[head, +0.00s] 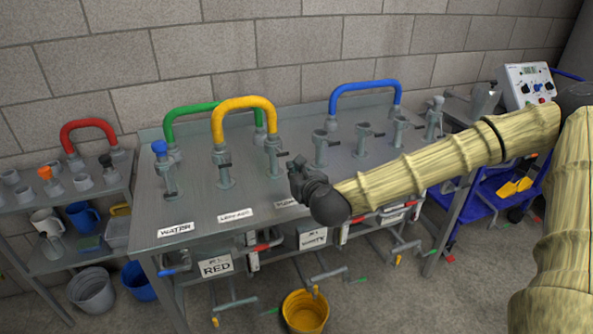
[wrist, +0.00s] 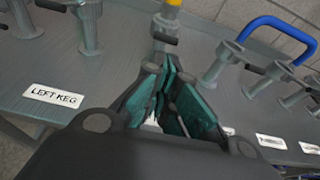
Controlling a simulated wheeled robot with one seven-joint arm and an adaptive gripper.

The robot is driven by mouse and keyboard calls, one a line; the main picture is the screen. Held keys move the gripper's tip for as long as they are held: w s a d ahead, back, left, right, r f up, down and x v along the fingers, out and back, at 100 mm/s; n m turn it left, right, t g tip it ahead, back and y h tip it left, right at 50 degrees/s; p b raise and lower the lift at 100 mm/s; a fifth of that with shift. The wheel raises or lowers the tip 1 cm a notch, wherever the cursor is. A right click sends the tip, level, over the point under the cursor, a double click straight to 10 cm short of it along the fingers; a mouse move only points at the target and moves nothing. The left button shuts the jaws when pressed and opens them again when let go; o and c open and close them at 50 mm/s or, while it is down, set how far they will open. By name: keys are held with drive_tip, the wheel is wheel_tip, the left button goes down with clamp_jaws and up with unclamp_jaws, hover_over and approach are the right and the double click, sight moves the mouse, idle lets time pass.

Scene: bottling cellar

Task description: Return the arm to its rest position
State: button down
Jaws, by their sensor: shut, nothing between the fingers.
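My gripper (head: 303,180) is at the end of my outstretched arm, above the front part of the grey metal bench (head: 200,205) in the head view. In the wrist view, my gripper (wrist: 172,100) shows its dark fingers with green pads close together, with nothing held between them. It points toward the row of grey pipe fittings on the bench. A label reading LEFT KEG (wrist: 53,96) lies on the bench to the left in the wrist view. The arm's rest position is not marked in either view.
Green (head: 190,118), yellow (head: 243,102) and blue (head: 364,86) hoses loop between upright fittings on the bench. A shelf (head: 62,262) with cups stands at left. A yellow bucket (head: 304,312) is on the floor below. A control box (head: 531,86) stands at right.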

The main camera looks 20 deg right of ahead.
drive_tip(key=s+a+f+n+g+y+p, duration=0.2)
drive_tip(key=s+a+f+n+g, duration=0.25)
drive_tip(key=s+f+n, duration=0.6)
drive_tip(key=s+a+f+n+g+y+p, duration=0.1)
drive_tip(key=s+a+f+n+g, duration=0.2)
drive_tip(key=s+a+f+n, duration=0.7)
drive_tip(key=s+d+f+n+g+h+p, duration=0.1)
drive_tip(key=s+d+f+n+g, duration=0.1)
drive_tip(key=s+f+n, duration=0.3)
drive_tip(key=s+d+f+n+g+h+p, duration=0.1)
drive_tip(key=s+d+f+n+g, duration=0.2)
drive_tip(key=s, duration=0.7)
drive_tip(key=s+d+f+n+g+p, duration=0.1)
drive_tip(key=s+d+f+n+g, duration=0.1)
drive_tip(key=s+d+f+n, duration=0.3)
drive_tip(key=shift+s+d+f+n+h, duration=0.4)
drive_tip(key=shift+s+f+n, duration=0.5)
drive_tip(key=shift+s+n, duration=0.3)
